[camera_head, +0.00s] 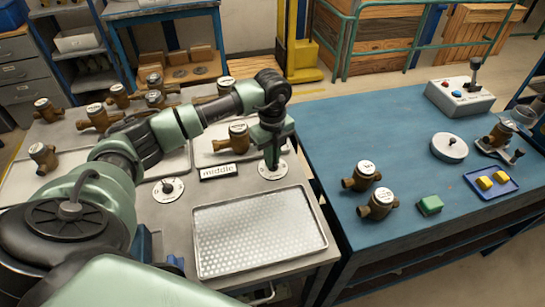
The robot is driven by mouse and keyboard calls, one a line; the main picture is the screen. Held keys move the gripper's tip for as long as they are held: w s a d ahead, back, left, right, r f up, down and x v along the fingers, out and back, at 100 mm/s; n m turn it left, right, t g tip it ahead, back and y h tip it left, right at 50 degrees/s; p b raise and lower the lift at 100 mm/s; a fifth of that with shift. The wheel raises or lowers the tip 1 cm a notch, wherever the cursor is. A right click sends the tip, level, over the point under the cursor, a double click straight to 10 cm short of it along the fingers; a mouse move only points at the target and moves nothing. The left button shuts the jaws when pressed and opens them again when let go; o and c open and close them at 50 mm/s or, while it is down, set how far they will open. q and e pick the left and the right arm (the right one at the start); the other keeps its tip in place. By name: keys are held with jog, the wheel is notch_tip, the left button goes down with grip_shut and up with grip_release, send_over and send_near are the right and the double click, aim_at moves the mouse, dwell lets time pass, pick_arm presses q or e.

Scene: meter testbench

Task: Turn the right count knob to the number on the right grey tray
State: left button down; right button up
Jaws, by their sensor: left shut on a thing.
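The right count knob sits on a round white dial (270,176) on the grey bench, right of the "middle" sign. My left gripper (271,164) points down over this dial and is shut on the knob, which it hides along with part of the dial's markings. The pointer's setting cannot be read. The right grey tray (204,158) lies behind the sign, partly covered by my left arm; a brass meter (238,139) with a white face stands on it. The left count knob (168,187) is uncovered on its own white dial. My right gripper is out of view.
An empty perforated metal tray (260,233) lies at the bench front. More brass meters (44,157) stand at the left and back.

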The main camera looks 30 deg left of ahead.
pick_arm(q)
jog(key=shift+n, duration=0.9)
jog(key=c, duration=1.5)
grip_release()
notch_tip(320, 180, up, 8)
jog(key=shift+f+b, duration=0.15)
jog(key=shift+b, duration=0.75)
